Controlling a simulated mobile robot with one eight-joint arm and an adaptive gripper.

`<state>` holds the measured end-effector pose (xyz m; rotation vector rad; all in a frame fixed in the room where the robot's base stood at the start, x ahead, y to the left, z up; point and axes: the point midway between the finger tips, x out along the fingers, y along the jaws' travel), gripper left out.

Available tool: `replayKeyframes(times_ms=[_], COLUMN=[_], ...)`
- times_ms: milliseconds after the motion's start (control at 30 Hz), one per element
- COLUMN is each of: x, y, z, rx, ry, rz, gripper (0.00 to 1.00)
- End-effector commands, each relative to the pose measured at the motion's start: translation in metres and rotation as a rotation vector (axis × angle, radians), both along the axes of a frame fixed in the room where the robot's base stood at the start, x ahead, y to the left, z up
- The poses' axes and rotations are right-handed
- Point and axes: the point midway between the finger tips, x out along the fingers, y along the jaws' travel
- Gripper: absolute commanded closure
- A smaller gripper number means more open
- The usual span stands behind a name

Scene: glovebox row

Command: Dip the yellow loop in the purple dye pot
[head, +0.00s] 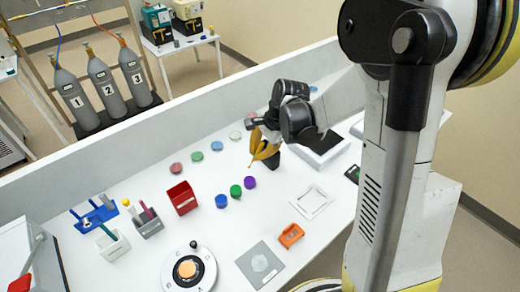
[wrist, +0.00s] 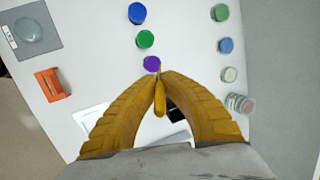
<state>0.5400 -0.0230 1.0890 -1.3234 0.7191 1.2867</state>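My gripper (wrist: 160,78) has its yellow fingers drawn together at the tips. A slim yellow piece, which looks like the handle of the yellow loop (wrist: 159,104), is held between them. The loop's working end is too small to make out. The purple dye pot (wrist: 152,64) shows just beyond the fingertips in the wrist view. In the head view my gripper (head: 260,153) is above the table, up and right of the purple dye pot (head: 250,182). I cannot tell whether the loop touches the pot.
Green (head: 236,191) and blue (head: 221,201) pots stand beside the purple one. A row of coloured pots (head: 197,156) runs behind. A red box (head: 182,198), tool holders (head: 112,245), a round dial (head: 189,270) and an orange block (head: 291,235) stand around. A low wall (head: 170,118) closes the back.

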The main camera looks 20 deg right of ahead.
Motion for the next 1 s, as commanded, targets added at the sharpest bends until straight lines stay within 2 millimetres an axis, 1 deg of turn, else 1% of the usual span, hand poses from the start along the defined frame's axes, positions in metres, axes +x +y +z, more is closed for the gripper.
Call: replayKeyframes(times_ms=[167,400,533,667,1000], x=[0.000,0.000,0.001,0.001,0.000], y=[0.000,0.000,0.000,0.000,0.000], z=[-0.015,-0.043,-0.054,-0.058,-0.057], rx=[0.000,0.000,0.000,0.000,0.000], ry=[0.000,0.000,0.000,-0.001,-0.001], rz=[0.001,0.001,0.001,0.002,0.002], gripper=[1.00,1.00,1.00,1.00,1.00])
